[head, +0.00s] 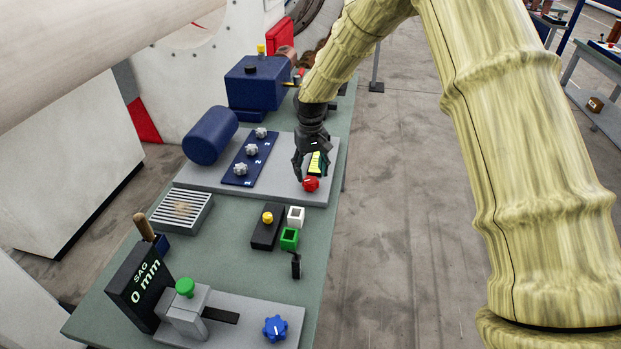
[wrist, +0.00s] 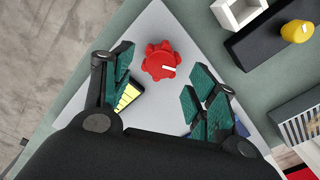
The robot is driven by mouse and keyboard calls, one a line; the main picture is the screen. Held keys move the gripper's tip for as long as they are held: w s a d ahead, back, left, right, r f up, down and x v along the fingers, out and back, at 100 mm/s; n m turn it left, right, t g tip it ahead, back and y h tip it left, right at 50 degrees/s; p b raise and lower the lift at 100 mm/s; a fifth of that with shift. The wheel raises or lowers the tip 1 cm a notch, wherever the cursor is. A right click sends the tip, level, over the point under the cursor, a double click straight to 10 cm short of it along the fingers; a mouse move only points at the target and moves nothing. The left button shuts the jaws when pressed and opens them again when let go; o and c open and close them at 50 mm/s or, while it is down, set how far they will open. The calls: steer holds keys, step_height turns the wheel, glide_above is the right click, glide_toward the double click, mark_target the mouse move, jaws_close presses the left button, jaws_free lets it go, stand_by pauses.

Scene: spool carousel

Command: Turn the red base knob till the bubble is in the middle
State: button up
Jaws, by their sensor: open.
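The red base knob (head: 311,184) sits near the front right corner of a grey plate (head: 320,196). It has a lobed rim and a white pointer mark, which shows in the wrist view (wrist: 161,61). The bubble level (head: 316,163) is a yellow-green vial just behind the knob. In the wrist view the level (wrist: 127,97) is partly covered by a finger, and I cannot make out the bubble. My gripper (head: 304,171) is open above the plate, pointing down. In the wrist view its fingertips (wrist: 157,70) stand on either side of the knob, apart from it.
A blue panel (head: 238,177) with several grey knobs and a blue cylinder (head: 210,136) stand left on the plate. A white square holder (head: 296,212), a green one (head: 289,235) and a yellow-knobbed black block (head: 263,240) lie in front.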

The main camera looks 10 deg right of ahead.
mark_target(310, 180)
steer(key=shift+f+p, duration=0.7)
steer(key=shift+f, duration=1.7)
steer(key=shift+c, duration=0.2)
steer(key=c, duration=1)
